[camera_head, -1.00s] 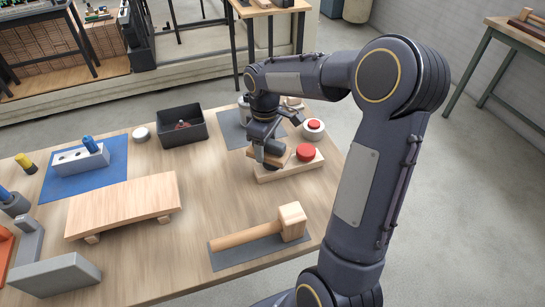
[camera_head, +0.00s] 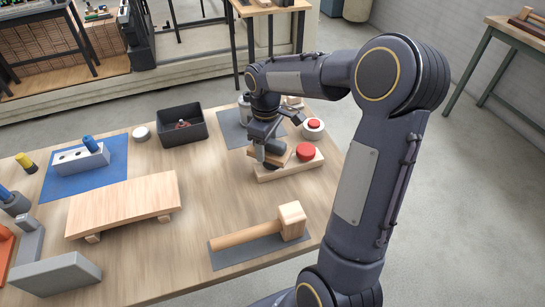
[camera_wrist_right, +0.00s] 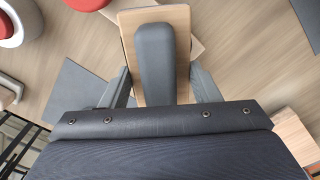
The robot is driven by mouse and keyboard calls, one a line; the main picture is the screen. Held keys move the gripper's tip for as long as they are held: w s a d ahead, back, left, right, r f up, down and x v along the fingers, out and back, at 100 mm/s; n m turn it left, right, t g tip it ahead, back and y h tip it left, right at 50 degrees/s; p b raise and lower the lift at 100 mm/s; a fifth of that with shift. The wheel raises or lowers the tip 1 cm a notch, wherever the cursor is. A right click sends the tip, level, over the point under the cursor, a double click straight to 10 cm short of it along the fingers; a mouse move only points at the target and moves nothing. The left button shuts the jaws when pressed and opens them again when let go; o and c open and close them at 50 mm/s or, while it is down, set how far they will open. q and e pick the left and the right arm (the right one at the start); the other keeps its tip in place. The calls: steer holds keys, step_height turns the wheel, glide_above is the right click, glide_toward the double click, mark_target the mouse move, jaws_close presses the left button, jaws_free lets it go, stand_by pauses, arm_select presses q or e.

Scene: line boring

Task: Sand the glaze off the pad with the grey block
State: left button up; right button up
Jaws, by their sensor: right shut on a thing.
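My right gripper (camera_head: 271,147) is over a low wooden board (camera_head: 290,169) near the table's right edge. It is shut on a piece with a flat wooden plate (camera_wrist_right: 127,45) and a long grey block (camera_wrist_right: 155,62) on it. Its fingers stand on both sides of this piece in the wrist view. The held piece is close above or against the board; I cannot tell which. A round red piece (camera_head: 306,152) sits on the board, just right of the gripper. I cannot make out the pad's glazed face. My left gripper is not in view.
A red-topped white round pot (camera_head: 314,127) stands behind the board. A black tray (camera_head: 183,125) is farther left. A wooden mallet (camera_head: 250,235) lies on a grey mat in front. A low wooden stand (camera_head: 125,203) is on the left. Bare tabletop lies between them.

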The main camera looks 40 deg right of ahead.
mark_target(277, 145)
steer(key=shift+w+a+r, duration=0.1)
steer(key=shift+w+a, duration=0.1)
steer(key=shift+a, duration=0.4)
steer(key=shift+r+p, duration=0.6)
steer(key=shift+r, duration=0.05)
steer(key=shift+s+d+b, duration=0.1)
steer(key=shift+s+d, duration=0.25)
steer(key=shift+s, duration=0.3)
steer(key=shift+s+d+b, duration=0.1)
steer(key=shift+s+d, duration=0.2)
steer(key=shift+s, duration=0.4)
steer(key=shift+s+d+b, duration=0.1)
steer(key=shift+s+d, duration=0.25)
steer(key=shift+s, duration=0.3)
steer(key=shift+f, duration=0.15)
